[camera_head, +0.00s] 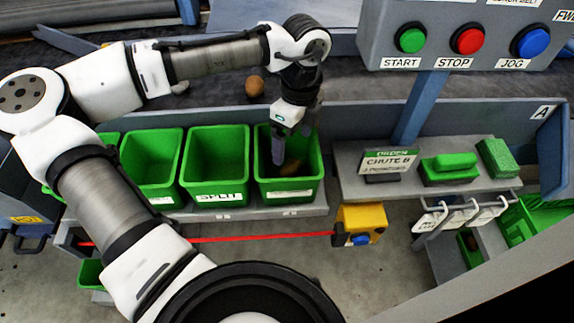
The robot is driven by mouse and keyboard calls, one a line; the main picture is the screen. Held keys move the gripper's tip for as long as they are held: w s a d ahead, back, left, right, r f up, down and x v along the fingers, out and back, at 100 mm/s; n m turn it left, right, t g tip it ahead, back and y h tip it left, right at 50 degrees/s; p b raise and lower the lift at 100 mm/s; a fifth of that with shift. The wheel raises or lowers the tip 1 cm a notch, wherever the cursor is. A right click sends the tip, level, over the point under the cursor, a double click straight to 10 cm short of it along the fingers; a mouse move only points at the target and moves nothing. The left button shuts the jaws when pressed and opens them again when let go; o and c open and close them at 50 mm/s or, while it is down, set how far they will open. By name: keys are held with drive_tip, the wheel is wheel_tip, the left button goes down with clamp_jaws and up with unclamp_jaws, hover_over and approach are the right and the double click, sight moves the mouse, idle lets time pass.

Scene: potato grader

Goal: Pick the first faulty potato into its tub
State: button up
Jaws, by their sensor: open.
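My gripper (278,160) points down inside the mouth of the rightmost green tub (290,187); it is open. A brown potato (291,168) lies low in that tub, just right of and below the fingers; whether they touch cannot be told. The tub's label is too small to read. To its left stands a green tub labelled SPLIT (216,178), which looks empty. Another green tub (151,170) is further left, and one more is partly hidden behind my arm. A brown potato (255,86) lies on the dark belt (215,92) behind the tubs.
A paler potato (180,87) lies on the belt beside my arm. Above right is a panel with START (411,39), STOP (467,39) and JOG buttons. A shelf at right holds a CHUTE B sign (389,163) and green blocks. A red cord (262,237) runs below the tubs to a yellow box (360,224).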

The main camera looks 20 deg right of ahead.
drive_tip(key=shift+r, duration=0.1)
wheel_tip(320, 180, up, 14)
drive_tip(key=w+d, duration=0.1)
drive_tip(key=shift+d+f+b, duration=0.2)
drive_tip(key=shift+f+b, duration=0.05)
drive_tip(key=shift+b, duration=0.1)
idle(0.3)
